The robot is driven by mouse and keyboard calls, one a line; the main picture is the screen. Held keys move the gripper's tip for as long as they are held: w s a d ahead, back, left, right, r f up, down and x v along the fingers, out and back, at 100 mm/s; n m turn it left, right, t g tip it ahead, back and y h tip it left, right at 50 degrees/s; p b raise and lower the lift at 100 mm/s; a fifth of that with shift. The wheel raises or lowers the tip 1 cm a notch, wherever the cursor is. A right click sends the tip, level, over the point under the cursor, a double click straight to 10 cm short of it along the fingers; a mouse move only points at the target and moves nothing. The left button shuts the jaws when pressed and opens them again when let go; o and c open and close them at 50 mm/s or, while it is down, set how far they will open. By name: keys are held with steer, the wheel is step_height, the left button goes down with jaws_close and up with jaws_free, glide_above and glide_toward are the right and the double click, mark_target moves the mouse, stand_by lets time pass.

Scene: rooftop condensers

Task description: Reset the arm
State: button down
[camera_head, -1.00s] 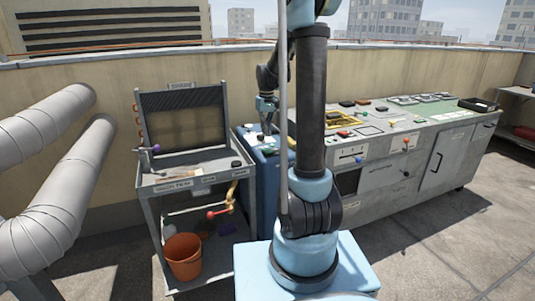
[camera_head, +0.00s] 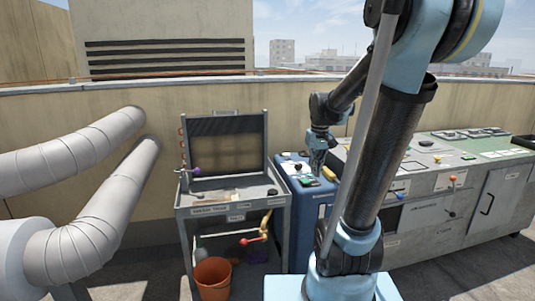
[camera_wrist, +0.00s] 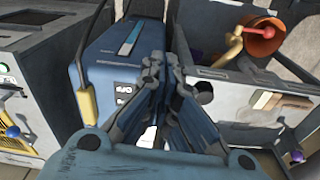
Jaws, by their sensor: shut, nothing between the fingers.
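My gripper (camera_head: 317,172) hangs fingers-down over the top of the blue cabinet (camera_head: 308,222) in the head view. In the wrist view my gripper (camera_wrist: 165,72) shows its two dark fingers, shut and empty. The blue cabinet (camera_wrist: 118,62) lies just beyond and to the left of the fingers there. My arm is bent: the lower link leans to the right and the forearm reaches back and left over the cabinet. I cannot tell whether the fingertips touch the cabinet top.
A grey cart (camera_head: 236,209) with an upright mesh panel (camera_head: 226,143) stands left of the cabinet, an orange bucket (camera_head: 212,277) below. A grey workbench (camera_head: 430,225) stands right. Large pipes (camera_head: 90,215) fill the left side. A parapet wall (camera_head: 75,110) runs behind.

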steer(key=s+f, duration=0.4)
steer(key=s, duration=0.5)
steer(key=s+f+m+t, duration=0.1)
steer(key=s+f, duration=0.4)
steer(key=s, duration=0.5)
steer(key=shift+s+d, duration=0.2)
steer(key=shift+d, duration=0.25)
steer(key=shift+w+f, duration=0.15)
steer(key=shift+w, duration=0.3)
